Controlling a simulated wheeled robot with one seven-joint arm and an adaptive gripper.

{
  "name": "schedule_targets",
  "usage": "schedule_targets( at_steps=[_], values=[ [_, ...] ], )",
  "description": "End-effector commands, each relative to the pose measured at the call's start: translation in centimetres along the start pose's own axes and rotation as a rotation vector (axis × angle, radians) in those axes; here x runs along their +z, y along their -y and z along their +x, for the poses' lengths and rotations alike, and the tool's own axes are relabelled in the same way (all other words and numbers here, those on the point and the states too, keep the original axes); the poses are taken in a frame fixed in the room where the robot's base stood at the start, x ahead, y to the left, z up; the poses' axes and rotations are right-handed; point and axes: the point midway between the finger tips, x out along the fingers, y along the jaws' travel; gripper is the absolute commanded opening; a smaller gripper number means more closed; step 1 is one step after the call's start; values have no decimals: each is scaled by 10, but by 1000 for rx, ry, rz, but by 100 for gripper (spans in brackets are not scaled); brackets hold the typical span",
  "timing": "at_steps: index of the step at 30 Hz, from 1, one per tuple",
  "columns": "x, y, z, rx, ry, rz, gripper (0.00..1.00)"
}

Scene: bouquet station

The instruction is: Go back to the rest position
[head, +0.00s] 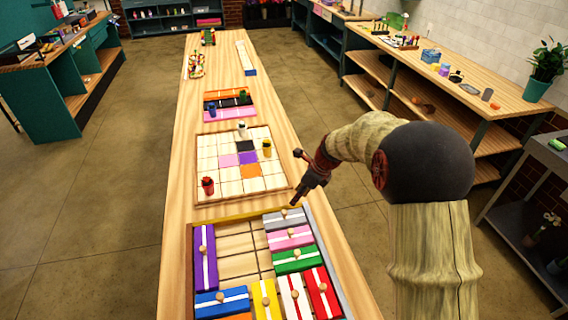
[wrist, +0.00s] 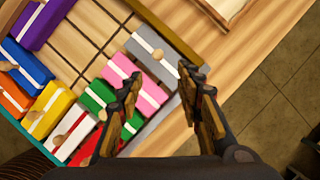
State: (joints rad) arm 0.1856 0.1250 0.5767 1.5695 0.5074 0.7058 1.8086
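My gripper (head: 296,179) hangs at the right side of the long wooden table, near the corner between the grid board and the block tray. In the wrist view its two dark fingers (wrist: 161,74) stand apart with nothing held between them. Below them in that view are a grey block (wrist: 152,58) and a pink block (wrist: 146,92) in the tray. The grey block (head: 284,219) and pink block (head: 290,239) also show in the head view. My arm is bent on the right, over the floor beside the table.
The tray (head: 188,262) holds several knobbed, striped blocks, including a purple one (head: 205,258); its upper middle cells are empty. The grid board (head: 205,150) carries small colored pieces. A shelf bench (head: 505,105) with a plant (head: 548,62) stands right. Floor (head: 105,205) is clear at left.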

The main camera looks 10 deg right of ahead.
Motion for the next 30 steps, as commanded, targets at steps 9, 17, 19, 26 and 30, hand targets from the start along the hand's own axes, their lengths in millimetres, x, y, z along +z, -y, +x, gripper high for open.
schedule_targets(
  at_steps=[9,17,19,26,30],
  values=[
    [-1,-2,0,6,-3,-153,36],
    [-45,-42,3,113,-73,-697,36],
    [-56,-56,-9,140,-86,-864,36],
    [-86,-113,-67,197,-124,-1451,36],
    [-105,-149,-103,213,-158,-1773,36]
  ],
)
